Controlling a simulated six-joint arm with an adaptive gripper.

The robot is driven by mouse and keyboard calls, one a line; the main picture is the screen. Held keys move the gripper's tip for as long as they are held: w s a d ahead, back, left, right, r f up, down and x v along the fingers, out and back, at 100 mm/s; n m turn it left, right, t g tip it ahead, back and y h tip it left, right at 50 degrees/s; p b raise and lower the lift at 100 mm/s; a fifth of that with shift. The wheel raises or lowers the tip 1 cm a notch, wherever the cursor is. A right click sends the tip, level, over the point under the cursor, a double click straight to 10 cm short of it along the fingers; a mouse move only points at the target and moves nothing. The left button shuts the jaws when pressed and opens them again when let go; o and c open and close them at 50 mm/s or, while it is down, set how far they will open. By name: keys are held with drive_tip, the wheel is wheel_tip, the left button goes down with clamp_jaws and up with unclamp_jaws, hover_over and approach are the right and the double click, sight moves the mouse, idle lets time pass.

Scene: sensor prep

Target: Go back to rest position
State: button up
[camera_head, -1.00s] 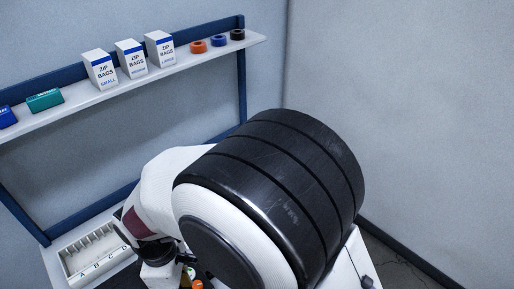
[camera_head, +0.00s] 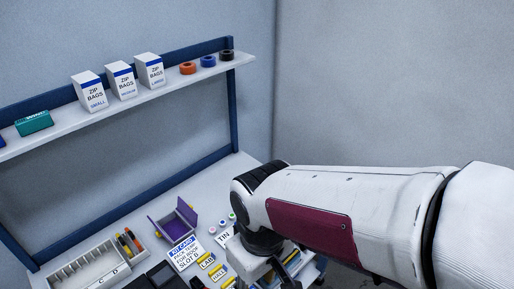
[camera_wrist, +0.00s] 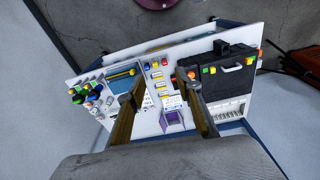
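My gripper (camera_wrist: 160,85) shows in the wrist view with its two fingers well apart and nothing between them but the distant worktable. It hangs clear above the table. In the head view my white arm, with a dark red panel, reaches in from the right edge to a dark wrist joint over the table's right part. The gripper's fingers cannot be made out there.
An open purple box (camera_head: 180,222), a printed card (camera_head: 186,252) and a slotted tray (camera_head: 88,268) lie on the worktable. A black case (camera_wrist: 222,64) shows in the wrist view. Above, the shelf (camera_head: 130,104) holds zip-bag boxes and tape rolls.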

drive_tip(key=s+d+r+m+t, duration=0.2)
drive_tip(key=d+r+m, duration=0.2)
drive_tip(key=d, duration=0.4)
drive_tip(key=s+d+r+m+t, duration=0.2)
drive_tip(key=d+r+m, duration=0.2)
drive_tip(key=d, duration=0.5)
drive_tip(key=shift+r+t+h, duration=0.3)
drive_tip(key=shift+r+t, duration=0.1)
drive_tip(key=shift+r, duration=0.2)
drive_tip(key=shift+o, duration=0.5)
idle(1.2)
